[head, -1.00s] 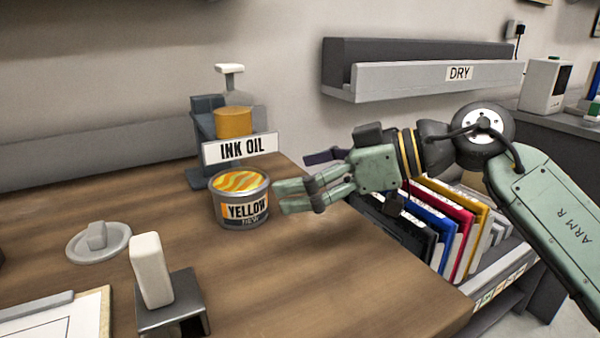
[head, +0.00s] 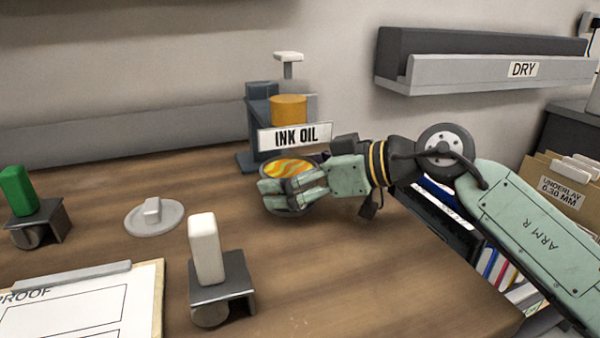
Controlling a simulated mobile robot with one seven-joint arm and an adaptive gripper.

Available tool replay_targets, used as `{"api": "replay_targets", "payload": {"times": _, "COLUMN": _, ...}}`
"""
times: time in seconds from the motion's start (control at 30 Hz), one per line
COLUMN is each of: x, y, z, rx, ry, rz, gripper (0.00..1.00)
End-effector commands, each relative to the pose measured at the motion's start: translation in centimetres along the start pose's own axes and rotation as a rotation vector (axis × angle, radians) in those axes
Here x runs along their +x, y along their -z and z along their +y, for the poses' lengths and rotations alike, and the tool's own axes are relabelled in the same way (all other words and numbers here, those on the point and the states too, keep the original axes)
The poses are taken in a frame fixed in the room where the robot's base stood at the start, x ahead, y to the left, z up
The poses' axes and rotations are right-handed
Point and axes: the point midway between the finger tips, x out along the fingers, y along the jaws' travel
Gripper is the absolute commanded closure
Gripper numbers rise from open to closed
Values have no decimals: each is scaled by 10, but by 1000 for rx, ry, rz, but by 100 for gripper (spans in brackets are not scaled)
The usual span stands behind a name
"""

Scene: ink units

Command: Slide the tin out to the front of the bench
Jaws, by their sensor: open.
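The tin (head: 291,167) stands upright and open on the wooden bench (head: 370,262), in front of the INK OIL dispenser. Yellow and orange swirled ink shows in its top. My gripper (head: 271,195) reaches in from the right at the tin's near side. The gripper is open. Whether its fingers touch the tin, or stand around it or only before it, I cannot tell. A grey round lid with a knob (head: 154,217) lies on the bench to the left.
The INK OIL dispenser (head: 288,108) stands close behind the tin. A white-handled roller (head: 208,250) stands front left, a green-handled one (head: 20,192) farther left. A clipboard (head: 85,305) lies at the near left. The bench front right of the white-handled roller is clear.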

Motion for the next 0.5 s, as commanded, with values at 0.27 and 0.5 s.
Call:
{"api": "replay_targets", "payload": {"times": 0.27, "x": 0, "y": 0, "z": 0, "rx": 0, "ry": 0, "rz": -1, "gripper": 11}}
{"api": "replay_targets", "payload": {"times": 0.5, "x": 0, "y": 0, "z": 0, "rx": 0, "ry": 0, "rz": -1, "gripper": 27}}
